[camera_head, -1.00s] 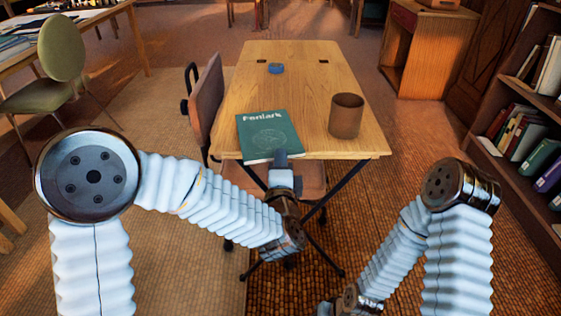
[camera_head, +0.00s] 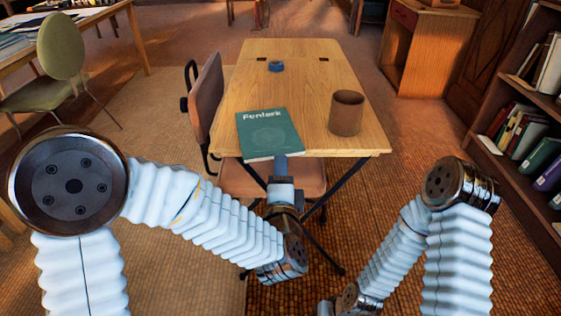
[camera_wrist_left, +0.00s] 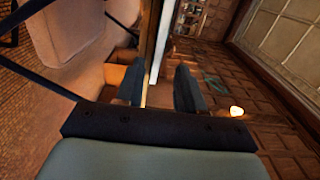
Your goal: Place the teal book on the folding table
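The teal book (camera_head: 268,133), lettered "Fenlark", lies flat on the folding table (camera_head: 305,90) at its front left corner, its near edge close to the table's front edge. My left gripper (camera_head: 280,164) is at the book's near edge, pointing at it. In the left wrist view my left gripper (camera_wrist_left: 160,88) has its two fingers apart, with a clear gap between them. Beyond the gap are the wooden table edge (camera_wrist_left: 147,45) and a pale strip, probably the book's page edge. My right gripper is out of view.
A brown cup (camera_head: 346,114) stands right of the book, and a blue tape roll (camera_head: 276,66) lies farther back. A brown chair (camera_head: 206,103) is at the table's left side. A bookshelf (camera_head: 513,165) stands at the right. The table's middle is clear.

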